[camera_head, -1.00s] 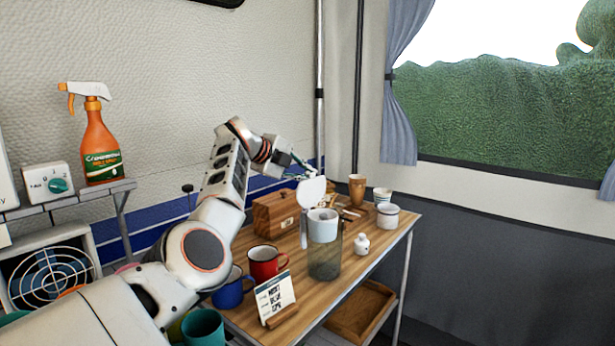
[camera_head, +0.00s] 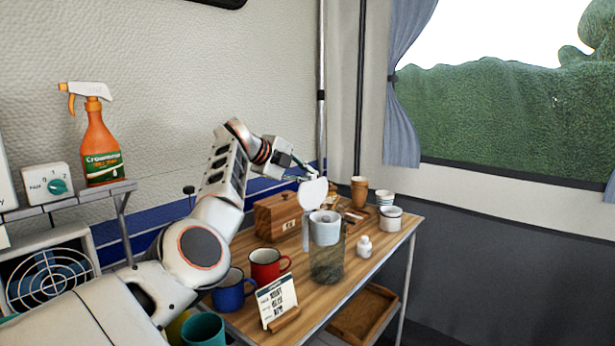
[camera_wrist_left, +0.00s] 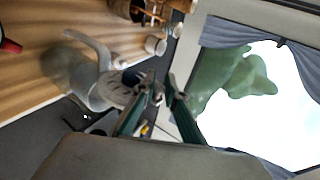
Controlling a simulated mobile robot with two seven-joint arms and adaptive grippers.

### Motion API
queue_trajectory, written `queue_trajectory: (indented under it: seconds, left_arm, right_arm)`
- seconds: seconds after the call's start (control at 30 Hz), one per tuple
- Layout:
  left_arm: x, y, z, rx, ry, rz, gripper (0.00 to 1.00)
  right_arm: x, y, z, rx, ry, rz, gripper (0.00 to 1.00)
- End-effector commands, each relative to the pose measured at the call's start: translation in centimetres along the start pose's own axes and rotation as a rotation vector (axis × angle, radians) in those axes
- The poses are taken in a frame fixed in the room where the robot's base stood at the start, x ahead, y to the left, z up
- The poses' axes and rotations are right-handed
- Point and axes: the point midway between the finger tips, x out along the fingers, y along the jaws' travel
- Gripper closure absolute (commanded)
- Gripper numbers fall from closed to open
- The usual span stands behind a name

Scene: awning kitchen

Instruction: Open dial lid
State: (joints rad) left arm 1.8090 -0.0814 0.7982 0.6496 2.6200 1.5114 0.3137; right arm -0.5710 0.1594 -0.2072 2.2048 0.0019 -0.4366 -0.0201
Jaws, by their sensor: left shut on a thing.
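A white grinder (camera_head: 325,228) with a clear, dark-tinted lower jar (camera_head: 326,264) stands on the wooden table. Its round white lid (camera_head: 313,194) stands raised, tilted up above the open top. My left gripper (camera_head: 310,174) reaches in from the upper left and is shut on the lid's upper edge. In the left wrist view the grinder's white body (camera_wrist_left: 108,92) lies beside the green fingers (camera_wrist_left: 164,92). The exact grip on the lid is blurred there. My right gripper is out of view.
A wooden box (camera_head: 276,214) stands just behind the grinder. Red (camera_head: 267,263) and blue (camera_head: 230,291) mugs and a small sign (camera_head: 277,299) crowd the left front. A small white bottle (camera_head: 364,246) and a white pot (camera_head: 390,218) stand to the right.

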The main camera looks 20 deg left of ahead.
Motion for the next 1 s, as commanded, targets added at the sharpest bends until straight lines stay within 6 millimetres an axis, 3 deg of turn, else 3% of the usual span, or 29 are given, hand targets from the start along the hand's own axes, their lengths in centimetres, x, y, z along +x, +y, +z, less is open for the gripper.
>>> queue_trajectory:
  seconds: [0.03, 1.0]
  left_arm:
    - [0.52, 0.75, -0.07, -0.004, 0.005, 0.011, 1.0]
    - [0.7, 1.02, -0.09, -0.006, 0.007, 0.015, 1.0]
  right_arm:
    - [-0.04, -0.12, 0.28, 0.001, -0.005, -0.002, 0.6]
    - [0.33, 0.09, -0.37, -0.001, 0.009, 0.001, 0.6]
